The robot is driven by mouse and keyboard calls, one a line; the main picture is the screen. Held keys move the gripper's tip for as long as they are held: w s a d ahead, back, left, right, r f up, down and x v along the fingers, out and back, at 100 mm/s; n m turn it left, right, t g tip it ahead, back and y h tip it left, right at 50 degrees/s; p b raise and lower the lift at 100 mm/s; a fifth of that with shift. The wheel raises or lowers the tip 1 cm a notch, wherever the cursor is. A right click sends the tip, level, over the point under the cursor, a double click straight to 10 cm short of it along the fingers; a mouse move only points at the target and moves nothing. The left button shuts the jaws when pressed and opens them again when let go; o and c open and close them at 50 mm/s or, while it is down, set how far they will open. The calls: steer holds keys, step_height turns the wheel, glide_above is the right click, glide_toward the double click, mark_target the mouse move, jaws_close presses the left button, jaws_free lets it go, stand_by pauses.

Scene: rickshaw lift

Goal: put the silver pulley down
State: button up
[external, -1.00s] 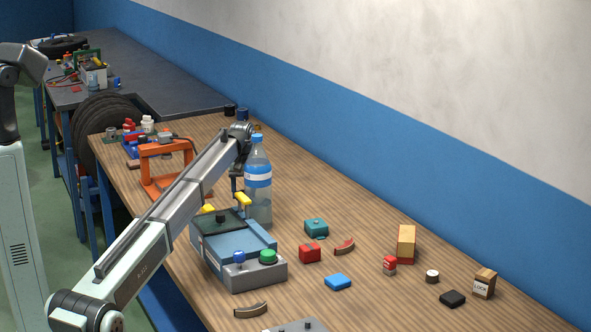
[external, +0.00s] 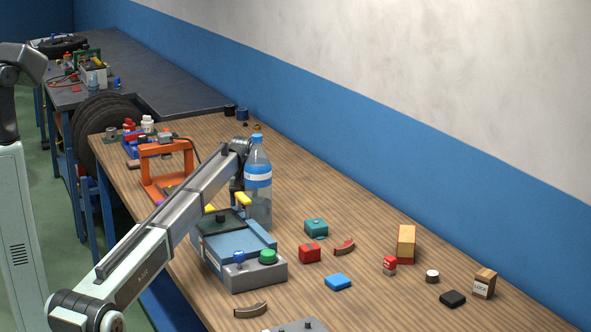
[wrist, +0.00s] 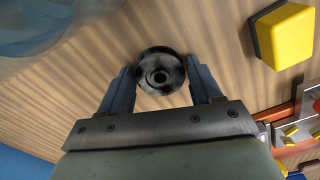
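The silver pulley (wrist: 161,75), a round dark-silver wheel with a hole in its middle, shows in the wrist view between my two fingertips. My gripper (wrist: 160,72) has its blue-grey fingers on either side of the pulley, and they look shut on it. Wood tabletop shows beyond it; I cannot tell whether the pulley touches the wood. In the external view my gripper (external: 237,184) is down beside the water bottle, partly hidden by my arm, and the pulley cannot be made out there.
The water bottle (external: 258,204) stands close to my gripper. A blue-grey box with buttons (external: 240,252) sits in front, and an orange frame (external: 166,150) stands to the left. A yellow block (wrist: 285,35) is near in the wrist view. Bare wood (external: 310,190) lies right of the bottle.

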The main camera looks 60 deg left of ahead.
steer(key=shift+o, duration=1.4)
step_height(320, 180, up, 12)
steer(key=shift+r, duration=0.2)
stand_by(5.9)
